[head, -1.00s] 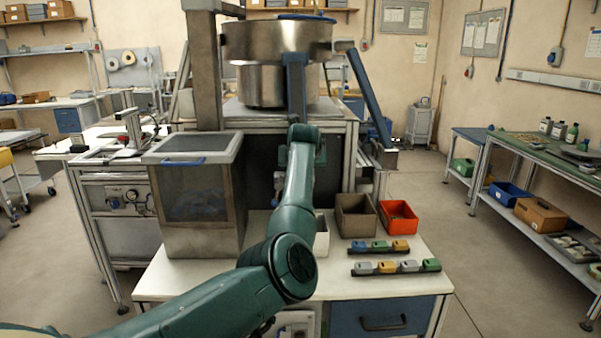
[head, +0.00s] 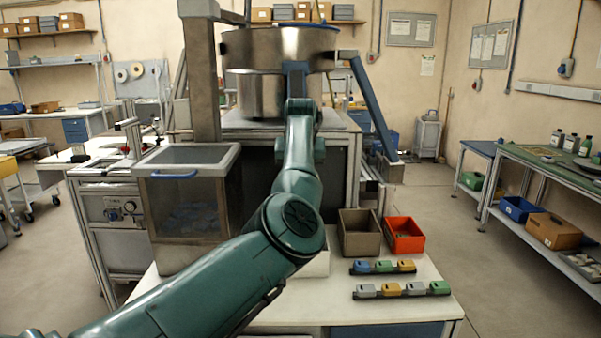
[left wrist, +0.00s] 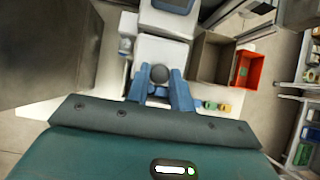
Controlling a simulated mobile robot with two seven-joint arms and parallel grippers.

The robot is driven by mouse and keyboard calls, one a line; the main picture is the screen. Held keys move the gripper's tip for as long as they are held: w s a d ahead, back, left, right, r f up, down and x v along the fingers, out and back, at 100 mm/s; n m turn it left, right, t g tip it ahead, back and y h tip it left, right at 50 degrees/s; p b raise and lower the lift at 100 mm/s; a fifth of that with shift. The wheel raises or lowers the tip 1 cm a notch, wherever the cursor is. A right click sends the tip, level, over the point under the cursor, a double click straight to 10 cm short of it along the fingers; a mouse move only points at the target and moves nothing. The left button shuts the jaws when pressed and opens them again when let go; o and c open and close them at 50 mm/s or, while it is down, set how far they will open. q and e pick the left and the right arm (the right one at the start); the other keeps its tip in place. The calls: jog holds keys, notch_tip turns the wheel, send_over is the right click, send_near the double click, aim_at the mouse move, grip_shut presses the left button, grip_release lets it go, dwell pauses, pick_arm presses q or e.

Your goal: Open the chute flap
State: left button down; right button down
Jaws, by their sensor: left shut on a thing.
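In the left wrist view, the blue fingers of my left gripper (left wrist: 160,92) are closed around a dark round knob (left wrist: 160,73). A pale panel (left wrist: 160,52) lies just beyond the knob; I cannot tell whether it is the chute flap. In the head view, a blue chute-like part (head: 296,78) hangs under the steel bowl (head: 262,45). My left arm covers the area below it, so the flap and my left fingers are hidden there. My right gripper is in neither view.
A clear-sided bin (head: 188,208) stands left of my arm. A brown box (head: 359,238) and an orange box (head: 404,240) stand to the right on the white bench, behind two rows of coloured blocks (head: 402,289). A green bench (head: 540,165) is far right.

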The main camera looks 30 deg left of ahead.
pick_arm(q)
jog(key=c, duration=1.2)
grip_release()
jog(key=shift+c, duration=0.2)
jog(key=b+v, duration=0.3)
jog(key=v, duration=1)
jog(key=shift+s, duration=0.1)
